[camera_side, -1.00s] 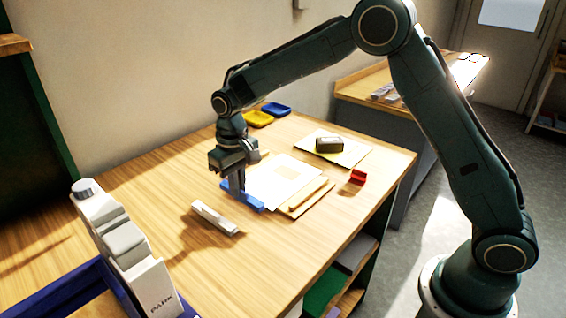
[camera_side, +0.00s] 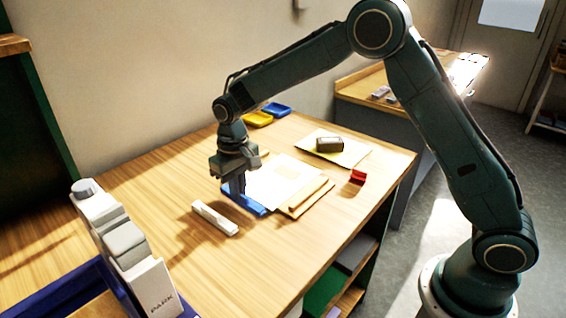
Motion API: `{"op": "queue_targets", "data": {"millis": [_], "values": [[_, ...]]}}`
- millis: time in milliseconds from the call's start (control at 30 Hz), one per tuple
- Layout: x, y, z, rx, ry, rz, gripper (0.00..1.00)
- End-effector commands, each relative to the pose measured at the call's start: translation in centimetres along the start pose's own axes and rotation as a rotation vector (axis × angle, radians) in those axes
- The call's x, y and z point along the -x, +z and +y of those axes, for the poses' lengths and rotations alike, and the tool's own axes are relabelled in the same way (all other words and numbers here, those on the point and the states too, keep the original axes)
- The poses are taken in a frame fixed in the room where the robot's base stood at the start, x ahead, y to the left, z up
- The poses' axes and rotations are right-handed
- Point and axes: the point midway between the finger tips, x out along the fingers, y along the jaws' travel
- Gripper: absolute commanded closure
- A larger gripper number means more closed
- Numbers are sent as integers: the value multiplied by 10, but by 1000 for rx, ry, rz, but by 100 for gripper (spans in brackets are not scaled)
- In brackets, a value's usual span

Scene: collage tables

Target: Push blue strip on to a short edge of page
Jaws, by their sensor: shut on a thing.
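The blue strip (camera_side: 255,208) lies at the near-left edge of the white page (camera_side: 265,189) on the wooden table. My gripper (camera_side: 240,194) points down at the strip and is shut on it. The fingers hide the strip's middle. The strip looks to be against or slightly over the page's edge; I cannot tell exactly which.
A white bar (camera_side: 215,218) lies to the left of the strip. A tan piece (camera_side: 308,196) lies beside the page on the right. A red block (camera_side: 357,177), a dark block (camera_side: 329,145) on a yellowish sheet, and yellow (camera_side: 258,119) and blue (camera_side: 277,109) trays stand farther back.

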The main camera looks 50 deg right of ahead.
Motion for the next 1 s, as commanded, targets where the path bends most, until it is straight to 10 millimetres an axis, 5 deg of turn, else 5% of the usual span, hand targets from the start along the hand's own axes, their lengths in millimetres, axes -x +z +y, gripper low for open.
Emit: {"op": "queue_targets", "data": {"millis": [1000], "values": [[-10, 0, 0, 0, 0, 0, 100]]}}
